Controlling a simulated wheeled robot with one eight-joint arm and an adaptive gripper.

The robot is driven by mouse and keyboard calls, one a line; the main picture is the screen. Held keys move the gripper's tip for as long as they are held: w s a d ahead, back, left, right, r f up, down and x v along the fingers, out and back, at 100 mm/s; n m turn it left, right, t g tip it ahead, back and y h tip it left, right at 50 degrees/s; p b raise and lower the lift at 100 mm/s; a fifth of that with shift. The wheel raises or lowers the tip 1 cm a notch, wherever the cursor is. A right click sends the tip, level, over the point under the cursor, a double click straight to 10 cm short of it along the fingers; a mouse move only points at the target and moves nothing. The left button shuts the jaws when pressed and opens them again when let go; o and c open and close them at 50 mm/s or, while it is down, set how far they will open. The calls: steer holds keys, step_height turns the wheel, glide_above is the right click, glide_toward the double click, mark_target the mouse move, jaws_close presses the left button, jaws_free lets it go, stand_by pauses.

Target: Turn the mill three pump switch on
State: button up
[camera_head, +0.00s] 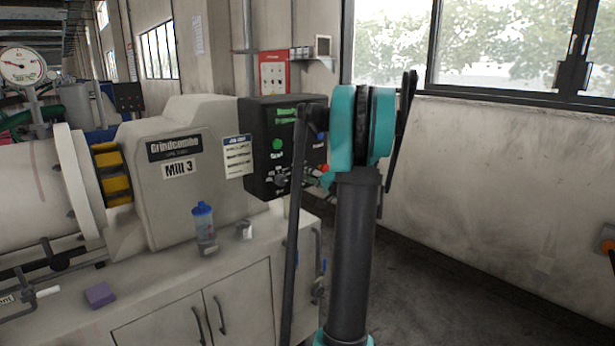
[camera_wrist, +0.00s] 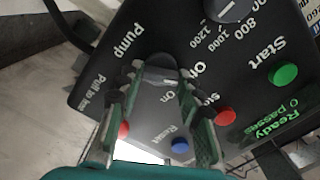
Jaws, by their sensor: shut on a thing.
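The Mill 3 control box (camera_head: 258,150) is black and stands on the right end of the mill (camera_head: 170,205). In the wrist view its panel (camera_wrist: 240,50) fills most of the picture. The pump switch (camera_wrist: 160,73) is a dark rotary knob beside the word "Pump", with "On" printed to its right. My gripper (camera_wrist: 158,80) has its two green fingers on either side of this knob, shut on it. The knob's exact pointing is hard to tell between the fingers. In the head view my arm covers the right part of the box and the knob.
Near the knob are a green Start button (camera_wrist: 284,74), a red button (camera_wrist: 225,117), another red button (camera_wrist: 123,130), a blue Reset button (camera_wrist: 180,146) and a speed dial (camera_wrist: 228,8). A blue-capped bottle (camera_head: 203,222) and purple block (camera_head: 100,294) are on the mill's base.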

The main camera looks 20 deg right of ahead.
steer(key=m, duration=1.1)
steer(key=shift+f, duration=0.2)
steer(key=shift+m, duration=0.4)
steer(key=o, duration=1.2)
steer(key=shift+c, duration=0.2)
steer(key=v, duration=1.2)
